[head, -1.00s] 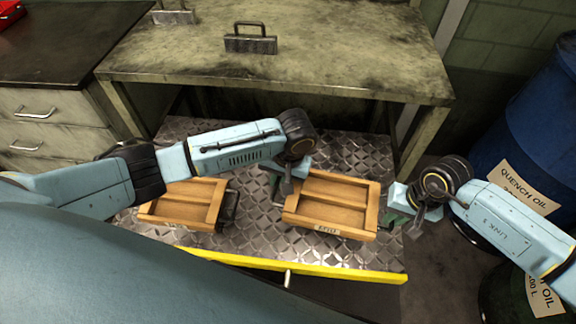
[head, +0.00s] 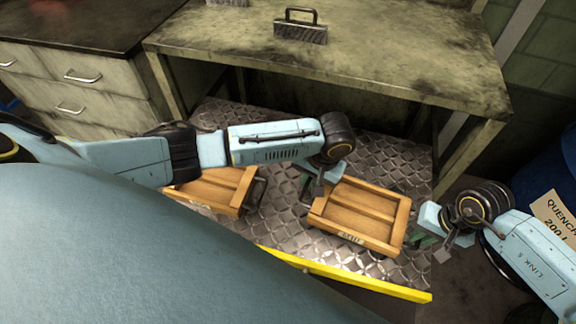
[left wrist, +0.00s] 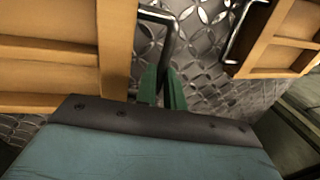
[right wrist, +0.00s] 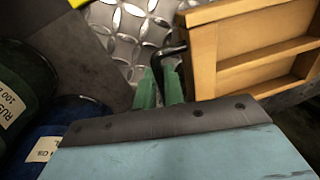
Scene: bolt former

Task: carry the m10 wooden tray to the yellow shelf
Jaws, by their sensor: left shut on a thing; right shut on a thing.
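A wooden tray (head: 362,207) with slats and a small front label, too small to read surely, is between my grippers over the patterned metal plate of the yellow-edged shelf (head: 345,278). My left gripper (head: 312,194) is at its left side; in the left wrist view its green fingers (left wrist: 163,85) are shut on a dark handle (left wrist: 158,16) beside the tray (left wrist: 50,55). My right gripper (head: 430,240) is at its right side; its green fingers (right wrist: 160,85) are shut on the other handle (right wrist: 172,50). The tray looks about level. I cannot tell whether it touches the plate.
A second wooden tray (head: 215,190) with a dark handle sits on the left of the plate, partly behind my left arm. A worn bench top (head: 350,60) overhangs the back. A bench leg (head: 470,160) and a blue drum (head: 545,180) stand at the right.

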